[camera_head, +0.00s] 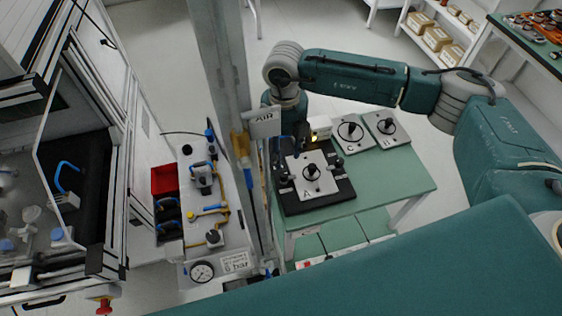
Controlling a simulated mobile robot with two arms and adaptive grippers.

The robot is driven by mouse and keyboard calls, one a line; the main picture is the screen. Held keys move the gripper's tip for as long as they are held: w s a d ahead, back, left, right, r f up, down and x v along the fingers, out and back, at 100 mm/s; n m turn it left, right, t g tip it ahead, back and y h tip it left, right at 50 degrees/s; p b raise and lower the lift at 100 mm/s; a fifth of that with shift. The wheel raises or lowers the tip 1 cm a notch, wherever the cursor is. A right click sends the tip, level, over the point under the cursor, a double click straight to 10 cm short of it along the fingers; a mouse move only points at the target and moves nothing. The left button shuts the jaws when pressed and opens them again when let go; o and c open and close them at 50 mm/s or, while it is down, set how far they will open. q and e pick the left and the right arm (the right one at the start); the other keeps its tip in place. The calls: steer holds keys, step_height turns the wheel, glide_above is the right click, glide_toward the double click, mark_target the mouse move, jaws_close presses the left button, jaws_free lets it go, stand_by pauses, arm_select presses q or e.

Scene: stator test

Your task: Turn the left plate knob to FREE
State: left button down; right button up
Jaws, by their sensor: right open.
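A light square plate marked A (311,187) lies on a black fixture base (318,205) on the green table. A round black piece stands at the plate's middle. A small dark knob (284,179) shows at the plate's left side; its setting is too small to read. My right gripper (283,158) points down over the back left of the fixture, just above that knob. It is open; whether it touches the knob cannot be told. The AIR sign and dark parts partly hide it. My left gripper is not in view.
Two more plates (351,132) (386,127) lie at the back of the green table (395,178). A grey post with an AIR sign (265,123) stands close left of the fixture. A bench with a gauge (202,271) and a red bin (164,179) is further left.

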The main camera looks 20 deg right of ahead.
steer(key=p, duration=0.2)
glide_above(284, 173)
steer(key=f, duration=0.4)
steer(key=shift+s+f, duration=0.25)
steer(key=shift+s, duration=0.1)
steer(key=f, duration=0.3)
steer(key=shift+w, duration=0.25)
steer(key=shift+f+p, duration=0.35)
steer(key=shift+f, duration=0.6)
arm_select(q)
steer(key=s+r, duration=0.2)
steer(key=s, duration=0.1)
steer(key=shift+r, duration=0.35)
arm_select(e)
jaws_close()
